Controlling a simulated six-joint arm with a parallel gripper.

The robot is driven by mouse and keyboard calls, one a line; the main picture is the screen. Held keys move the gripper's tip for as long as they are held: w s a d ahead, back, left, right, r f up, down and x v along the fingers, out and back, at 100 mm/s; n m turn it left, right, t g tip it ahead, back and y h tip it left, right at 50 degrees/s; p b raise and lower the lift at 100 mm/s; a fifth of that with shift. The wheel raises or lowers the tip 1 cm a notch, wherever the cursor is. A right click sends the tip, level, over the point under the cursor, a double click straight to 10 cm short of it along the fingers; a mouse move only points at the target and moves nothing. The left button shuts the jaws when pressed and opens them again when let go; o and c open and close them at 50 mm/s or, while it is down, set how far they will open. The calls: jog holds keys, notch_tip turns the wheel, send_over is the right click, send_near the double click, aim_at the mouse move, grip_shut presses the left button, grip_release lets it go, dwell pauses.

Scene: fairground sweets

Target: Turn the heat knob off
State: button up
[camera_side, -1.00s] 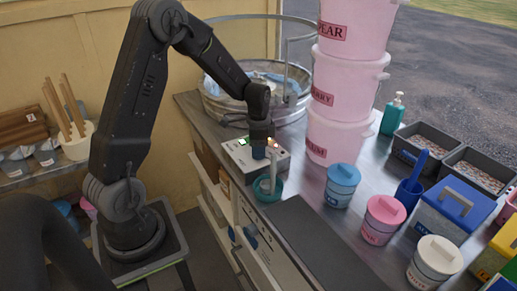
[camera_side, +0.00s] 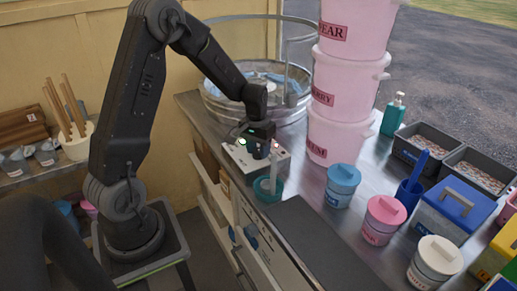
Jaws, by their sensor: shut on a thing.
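The white control box (camera_side: 238,158) stands at the near left corner of the metal counter, in front of the round metal pan. My gripper (camera_side: 260,152) points down at the top of this box and is shut on the heat knob. The jaws cover the knob, so its pointer and setting cannot be seen. A small green light (camera_side: 242,141) shows on the box left of my gripper, and a small red light (camera_side: 276,145) shows to the right.
A teal cup (camera_side: 266,193) with a pale upright stick stands close in front of the box. The round metal pan (camera_side: 222,106) is behind. Stacked pink tubs (camera_side: 335,95) rise at the right. A dark mat (camera_side: 318,240) lies nearer on the counter.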

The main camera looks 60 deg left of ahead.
aim_at(256, 150)
jog(key=n, duration=0.5)
jog(key=shift+n, duration=0.3)
jog(key=n, duration=0.4)
jog(key=shift+s+n, duration=0.1)
jog(key=shift+n, duration=0.6)
jog(key=o, duration=0.9)
jog(key=shift+o, duration=0.2)
jog(key=shift+r, duration=0.1)
notch_tip(256, 150, up, 14)
jog(key=shift+s+f, duration=0.2)
jog(key=shift+s, duration=0.15)
